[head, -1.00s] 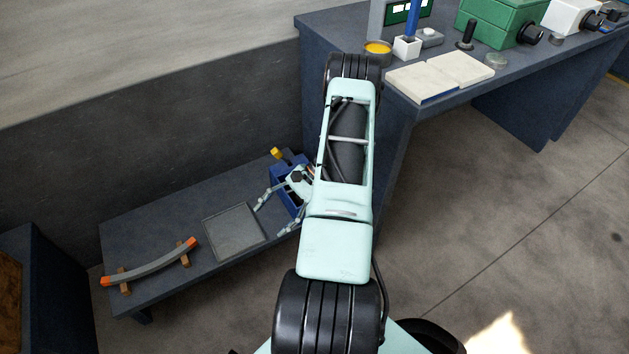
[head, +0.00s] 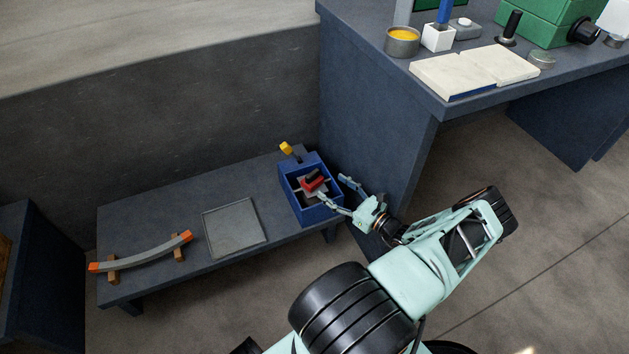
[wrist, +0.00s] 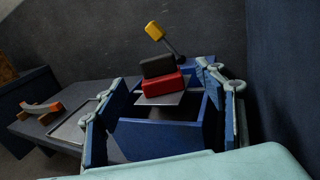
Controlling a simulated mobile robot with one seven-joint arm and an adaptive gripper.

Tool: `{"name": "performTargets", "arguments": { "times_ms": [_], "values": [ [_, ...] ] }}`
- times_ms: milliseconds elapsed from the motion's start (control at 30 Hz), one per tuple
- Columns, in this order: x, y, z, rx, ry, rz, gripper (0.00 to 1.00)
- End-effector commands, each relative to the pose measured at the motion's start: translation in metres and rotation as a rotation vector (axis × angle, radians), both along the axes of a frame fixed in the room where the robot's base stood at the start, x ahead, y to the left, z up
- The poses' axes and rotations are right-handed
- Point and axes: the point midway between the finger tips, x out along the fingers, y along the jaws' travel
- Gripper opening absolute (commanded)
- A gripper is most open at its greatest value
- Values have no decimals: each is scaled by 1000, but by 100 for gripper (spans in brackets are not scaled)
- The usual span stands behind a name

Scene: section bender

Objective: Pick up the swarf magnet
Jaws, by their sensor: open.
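A red block with a black handle on top, apparently the swarf magnet (head: 313,184), sits in an open blue bin (head: 322,214) on the low bench. In the wrist view the red block (wrist: 164,85) lies over a grey plate inside the bin (wrist: 155,140), its black part above it. My gripper (head: 342,192) is open and empty at the bin's right side, one finger overlapping the right rim in the head view. In the wrist view my two blue-padded fingers (wrist: 163,92) stand wide apart, with the magnet beyond and between them. Contact with the bin cannot be told.
A shallow grey tray (head: 234,228) and a curved bar with orange ends (head: 145,254) lie left on the low bench (head: 180,205). The taller workbench (head: 375,110) rises close to my gripper.

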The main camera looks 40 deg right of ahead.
Motion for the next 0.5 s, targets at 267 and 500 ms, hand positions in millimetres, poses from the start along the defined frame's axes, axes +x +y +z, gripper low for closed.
{"name": "performTargets", "arguments": {
  "times_ms": [267,500],
  "values": [
    [40,8,-2,-2,1,4,64],
    [62,14,-8,-1,0,5,64]
  ]
}}
